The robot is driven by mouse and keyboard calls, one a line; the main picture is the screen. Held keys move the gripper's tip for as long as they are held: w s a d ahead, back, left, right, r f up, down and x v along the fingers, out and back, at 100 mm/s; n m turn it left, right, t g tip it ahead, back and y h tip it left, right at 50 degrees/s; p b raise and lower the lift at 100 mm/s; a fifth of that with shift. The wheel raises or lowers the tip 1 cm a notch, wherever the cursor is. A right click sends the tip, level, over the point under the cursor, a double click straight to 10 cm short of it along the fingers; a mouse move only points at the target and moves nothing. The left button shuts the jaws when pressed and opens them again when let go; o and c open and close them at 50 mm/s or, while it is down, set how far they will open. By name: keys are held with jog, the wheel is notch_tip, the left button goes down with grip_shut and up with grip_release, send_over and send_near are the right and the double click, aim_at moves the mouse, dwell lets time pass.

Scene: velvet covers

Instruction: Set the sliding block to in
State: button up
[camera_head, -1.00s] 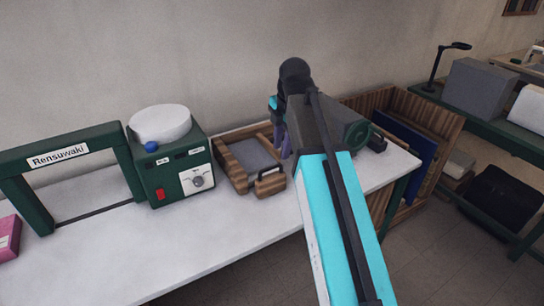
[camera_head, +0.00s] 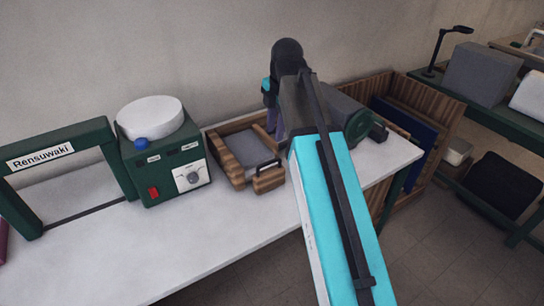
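A wooden tray-like holder (camera_head: 222,172) stands on the white table, right of the green machine. A grey slab (camera_head: 248,149) lies in it, and a wooden piece with a dark handle (camera_head: 268,180) sits at its near right end. I cannot tell for certain which of these parts is the sliding block.
A green machine (camera_head: 140,170) with a white round top, red switch and dial stands left of the holder. A green frame labelled Rensuwaki (camera_head: 108,160) is farther left. A dark cylindrical device (camera_head: 355,125) stands close right of my arm. The table's front left (camera_head: 150,250) is clear.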

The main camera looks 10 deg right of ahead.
aim_at(271, 161)
jog(key=shift+w+a+f+p, duration=0.15)
jog(key=shift+w+f+p, duration=0.3)
jog(key=shift+f, duration=1.75)
jog(key=shift+w+a+f+p, duration=0.15)
jog(key=shift+w+f+p, duration=0.25)
jog(key=shift+f, duration=1.85)
jog(key=shift+w+a+f+p, duration=0.15)
jog(key=shift+w+f+p, duration=0.25)
jog(key=shift+f, duration=1.8)
jog(key=shift+s, duration=0.1)
grip_shut()
